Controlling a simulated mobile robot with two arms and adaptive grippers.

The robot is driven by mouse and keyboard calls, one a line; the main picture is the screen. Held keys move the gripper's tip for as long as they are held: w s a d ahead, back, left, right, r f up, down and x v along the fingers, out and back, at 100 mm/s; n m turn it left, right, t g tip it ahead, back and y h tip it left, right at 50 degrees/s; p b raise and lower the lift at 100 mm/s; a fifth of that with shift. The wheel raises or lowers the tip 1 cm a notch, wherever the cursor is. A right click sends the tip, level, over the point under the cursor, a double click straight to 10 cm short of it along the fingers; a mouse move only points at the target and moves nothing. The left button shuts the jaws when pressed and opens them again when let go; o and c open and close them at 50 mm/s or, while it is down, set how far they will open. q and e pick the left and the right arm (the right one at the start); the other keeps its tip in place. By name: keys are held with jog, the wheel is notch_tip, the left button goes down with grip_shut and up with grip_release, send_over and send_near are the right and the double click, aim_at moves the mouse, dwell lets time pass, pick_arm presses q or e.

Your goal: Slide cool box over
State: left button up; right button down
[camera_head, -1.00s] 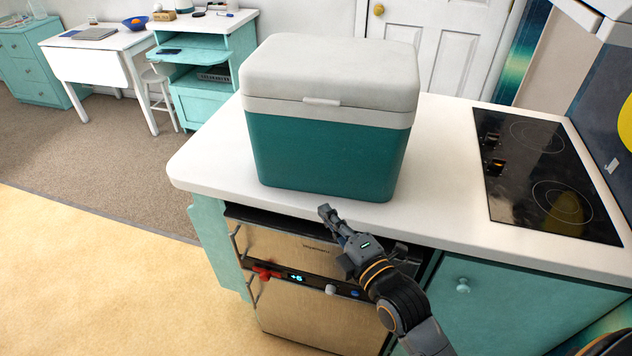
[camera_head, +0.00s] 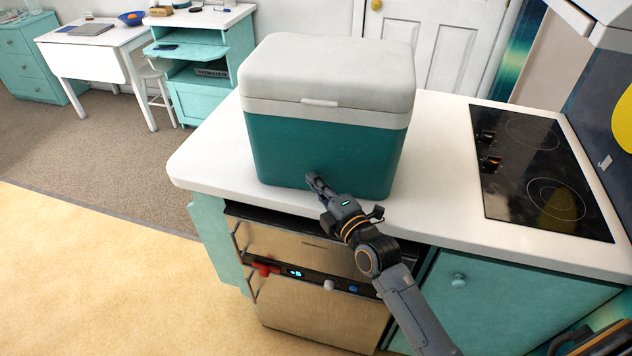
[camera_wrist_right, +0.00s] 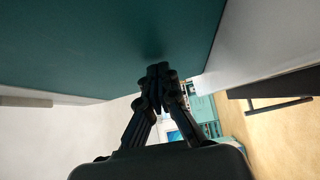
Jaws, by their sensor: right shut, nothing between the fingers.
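The cool box (camera_head: 325,145) has a teal body and a closed pale grey lid with a small latch. It stands upright on the white counter in the head view. My right gripper (camera_head: 313,181) is shut and empty, with its fingertips at the lower front face of the box. In the right wrist view, the teal face of the box (camera_wrist_right: 110,45) fills the top, and the shut fingertips (camera_wrist_right: 158,70) are at it or very near. I cannot tell for certain whether they touch. My left gripper is out of view.
The white counter (camera_head: 215,150) has free room left of the box and a strip in front. A black cooktop (camera_head: 540,170) is set into the counter at right. A steel-fronted appliance (camera_head: 320,310) sits below the box. A white door is behind.

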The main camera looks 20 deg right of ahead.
jog(key=w+d+b, duration=0.2)
jog(key=w+d, duration=0.1)
jog(key=w, duration=0.1)
jog(key=w+d+b, duration=0.2)
jog(key=w, duration=0.3)
jog(key=w+d+b, duration=0.2)
jog(key=w+d, duration=0.1)
jog(key=w, duration=0.2)
jog(key=shift+d+b, duration=0.35)
jog(key=shift+w+d, duration=0.2)
jog(key=shift+w, duration=0.05)
jog(key=shift+r, duration=0.1)
jog(key=shift+s, duration=0.1)
